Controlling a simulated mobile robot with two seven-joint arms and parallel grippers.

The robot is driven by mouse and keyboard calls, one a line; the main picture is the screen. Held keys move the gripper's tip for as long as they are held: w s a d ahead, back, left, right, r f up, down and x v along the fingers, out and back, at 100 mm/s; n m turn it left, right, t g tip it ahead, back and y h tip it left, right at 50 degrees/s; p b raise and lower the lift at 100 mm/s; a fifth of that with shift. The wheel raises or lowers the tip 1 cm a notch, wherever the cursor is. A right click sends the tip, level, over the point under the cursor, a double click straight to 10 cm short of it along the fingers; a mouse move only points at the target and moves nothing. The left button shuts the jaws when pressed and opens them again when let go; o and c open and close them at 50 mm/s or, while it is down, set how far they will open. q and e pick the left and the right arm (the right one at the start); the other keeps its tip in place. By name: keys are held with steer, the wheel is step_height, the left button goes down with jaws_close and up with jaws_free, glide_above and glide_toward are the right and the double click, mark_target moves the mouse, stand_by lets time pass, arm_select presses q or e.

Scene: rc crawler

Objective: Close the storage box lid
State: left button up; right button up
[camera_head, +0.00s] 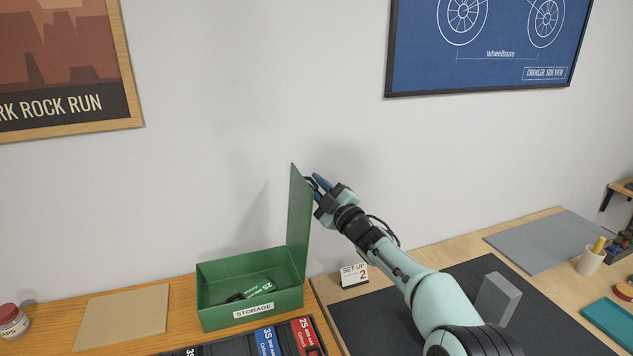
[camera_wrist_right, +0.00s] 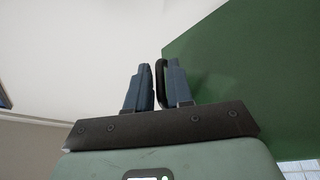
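The green storage box (camera_head: 225,317) stands on the wooden bench, with a green battery pack (camera_head: 260,289) inside. Its green lid (camera_head: 298,222) stands upright at the box's right side, so the box is open. In the right wrist view the lid (camera_wrist_right: 245,70) fills the right side. My right gripper (camera_head: 319,184) is at the lid's upper right edge, on its outer side. In the wrist view its fingers (camera_wrist_right: 155,85) are apart, with a black curved handle (camera_wrist_right: 160,80) between them, close to the right finger. My left gripper is not in view.
A SET-UP 2 card (camera_head: 354,275) stands right of the box, beside a dark mat (camera_head: 385,318). A grey block (camera_head: 496,298) is on the mat. Red and blue packs (camera_head: 304,337) sit in front of the box. A tan board (camera_head: 121,318) lies left. The wall is close behind.

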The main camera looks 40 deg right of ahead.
steer(key=shift+w, duration=0.1)
jaws_close()
steer(key=shift+a, duration=0.1)
